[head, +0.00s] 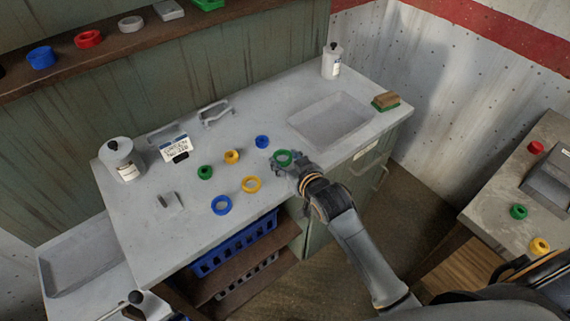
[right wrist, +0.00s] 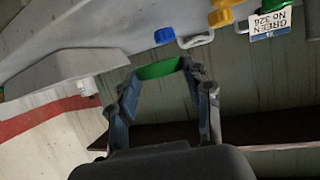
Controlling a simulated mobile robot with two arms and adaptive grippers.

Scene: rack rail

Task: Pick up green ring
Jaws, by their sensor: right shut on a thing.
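My right gripper (head: 285,165) is shut on a green ring (head: 283,157) above the right part of the grey worktop. The right wrist view shows the green ring (right wrist: 160,69) between the fingertips of the gripper (right wrist: 160,75). Its height over the worktop is hard to tell. A second, smaller green ring (head: 205,172) lies on the worktop, left of the gripper. My left gripper is not in view.
Yellow rings (head: 251,184) and blue rings (head: 221,205) lie on the worktop (head: 150,240) left of the gripper. A label card (head: 176,148), a white jar (head: 122,160), a sunken basin (head: 330,120) and a brush (head: 386,101) are around them.

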